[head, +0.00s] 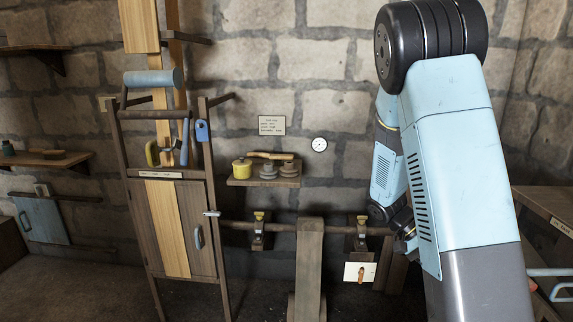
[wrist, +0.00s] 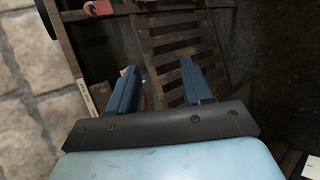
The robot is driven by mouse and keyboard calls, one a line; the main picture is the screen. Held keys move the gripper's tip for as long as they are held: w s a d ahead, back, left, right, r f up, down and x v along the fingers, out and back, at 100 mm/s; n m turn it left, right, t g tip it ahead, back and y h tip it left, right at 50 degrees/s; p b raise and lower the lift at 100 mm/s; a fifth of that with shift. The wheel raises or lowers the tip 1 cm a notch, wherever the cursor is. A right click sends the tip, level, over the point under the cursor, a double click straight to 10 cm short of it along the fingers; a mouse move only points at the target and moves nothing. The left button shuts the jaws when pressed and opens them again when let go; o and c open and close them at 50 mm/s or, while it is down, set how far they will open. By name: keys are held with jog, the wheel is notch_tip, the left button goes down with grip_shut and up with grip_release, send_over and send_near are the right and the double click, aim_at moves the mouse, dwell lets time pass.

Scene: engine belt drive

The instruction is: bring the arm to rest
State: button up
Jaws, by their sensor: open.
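My arm, light blue and dark grey, fills the right side of the head view, bent at its dark elbow joint near the top with its forearm hanging down. My gripper (wrist: 160,90) shows in the wrist view with its two blue fingers apart and nothing between them. Beyond the fingers are a slatted wooden rack and a dark floor. In the head view the fingers are hidden behind my arm.
A wooden cabinet stand (head: 172,225) with a blue roller stands left of centre. A small wall shelf (head: 264,182) holds a yellow pot and grey parts. A horizontal shaft (head: 280,227) runs along the wall behind a wooden post (head: 309,270). A bench (head: 548,203) stands at the right edge.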

jog(key=s+a+r+n+t+y, duration=0.3)
jog(key=s+a+r+t, duration=0.3)
jog(key=r, duration=0.5)
jog(key=s+a+r+n+t+y, duration=0.2)
jog(key=s+a+r+t+y, duration=0.3)
jog(key=a+r, duration=0.4)
jog(key=shift+s+r+n+t, duration=0.4)
jog(key=shift+s+r+t, duration=0.45)
jog(key=shift+s+t, duration=0.1)
jog(key=shift+a, duration=0.1)
dwell(2.8)
